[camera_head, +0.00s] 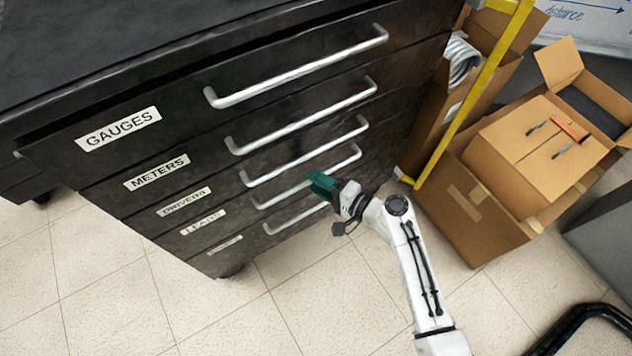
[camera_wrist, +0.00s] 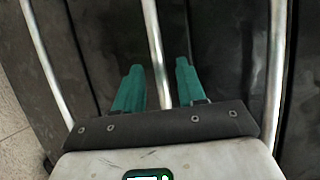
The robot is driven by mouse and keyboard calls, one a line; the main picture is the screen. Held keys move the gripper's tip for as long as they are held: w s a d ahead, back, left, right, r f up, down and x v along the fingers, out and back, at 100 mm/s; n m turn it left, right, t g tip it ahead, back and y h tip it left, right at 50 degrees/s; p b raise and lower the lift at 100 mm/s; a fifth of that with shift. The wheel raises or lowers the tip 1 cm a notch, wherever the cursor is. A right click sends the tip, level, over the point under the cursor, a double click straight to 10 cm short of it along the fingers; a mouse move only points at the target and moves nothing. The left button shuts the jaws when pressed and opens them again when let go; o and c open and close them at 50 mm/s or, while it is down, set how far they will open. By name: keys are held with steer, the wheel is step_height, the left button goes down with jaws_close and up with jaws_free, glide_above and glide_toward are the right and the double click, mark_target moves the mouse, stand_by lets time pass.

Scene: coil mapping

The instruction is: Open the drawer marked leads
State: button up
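The drawer marked LEADS (camera_head: 203,222) is the fourth one down in the black cabinet, and its front looks flush with its neighbours. Its silver bar handle (camera_head: 282,195) is partly hidden behind my gripper (camera_head: 322,184). In the wrist view the two green fingers of my gripper (camera_wrist: 158,70) are open and spread apart. A silver handle (camera_wrist: 153,32), which matches the LEADS one, runs through the gap between them. The fingers are not closed on it. I cannot tell how deep between the fingers the bar sits.
Drawers marked GAUGES (camera_head: 118,129), METERS (camera_head: 157,172) and DRIVERS (camera_head: 184,201) are above, all looking shut. A lowest drawer (camera_head: 224,245) has an unreadable label. Cardboard boxes (camera_head: 480,205) and a yellow post (camera_head: 458,125) stand to the right. Tiled floor (camera_head: 335,300) is clear in front.

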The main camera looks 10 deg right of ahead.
steer(key=shift+w+a+f, duration=0.15)
steer(key=shift+w+a, duration=0.25)
steer(key=shift+w, duration=0.05)
jaws_close()
stand_by(0.5)
